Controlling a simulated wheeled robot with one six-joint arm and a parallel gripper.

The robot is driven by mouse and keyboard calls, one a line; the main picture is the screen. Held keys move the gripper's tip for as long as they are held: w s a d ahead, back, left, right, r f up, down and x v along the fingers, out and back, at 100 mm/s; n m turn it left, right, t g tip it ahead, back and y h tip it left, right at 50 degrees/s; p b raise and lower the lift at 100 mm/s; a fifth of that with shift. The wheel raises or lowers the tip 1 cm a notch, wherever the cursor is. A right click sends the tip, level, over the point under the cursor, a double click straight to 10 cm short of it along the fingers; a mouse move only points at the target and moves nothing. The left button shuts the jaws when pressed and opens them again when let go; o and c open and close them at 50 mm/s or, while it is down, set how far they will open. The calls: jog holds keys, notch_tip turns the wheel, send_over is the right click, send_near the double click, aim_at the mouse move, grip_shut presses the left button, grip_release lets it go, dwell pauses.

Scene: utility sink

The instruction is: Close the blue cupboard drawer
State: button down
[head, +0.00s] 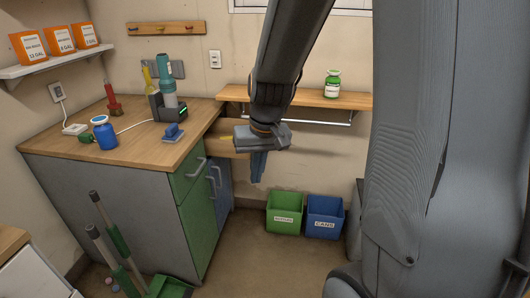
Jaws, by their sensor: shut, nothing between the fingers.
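The blue cupboard drawer (236,153) stands pulled out to the right from under the counter, and part of its wooden box shows. A blue piece below my gripper looks like its front panel, mostly covered by the gripper. Something yellow shows inside the drawer. My gripper (258,139) is shut and empty, over the outer end of the drawer. I cannot tell whether it touches the front. The blue cupboard door (222,187) below the drawer looks shut.
A green drawer and door (196,215) are nearer on the same cabinet. The wooden counter (135,155) holds several items, including a blue jar (104,134). A green bin (284,212) and a blue bin (325,216) stand at the back wall. A broom and dustpan (168,287) stand in front.

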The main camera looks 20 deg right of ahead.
jog(key=w+d+f+m+t+b, duration=0.15)
jog(key=w+d+f+b, duration=0.3)
jog(key=w+d, duration=0.5)
jog(key=w+d+f+m+t+y+b, duration=0.15)
jog(key=w+d+f+b, duration=0.4)
jog(key=w, duration=0.65)
jog(key=w+d+f+m+t+b, duration=0.1)
jog(key=w+d+f+t+b, duration=0.1)
jog(key=w+d+b, duration=0.6)
jog(key=w+a+f+p, duration=0.3)
jog(key=w+f, duration=0.4)
jog(key=w, duration=0.4)
jog(key=shift+a+f, duration=0.35)
jog(key=shift+a, duration=0.2)
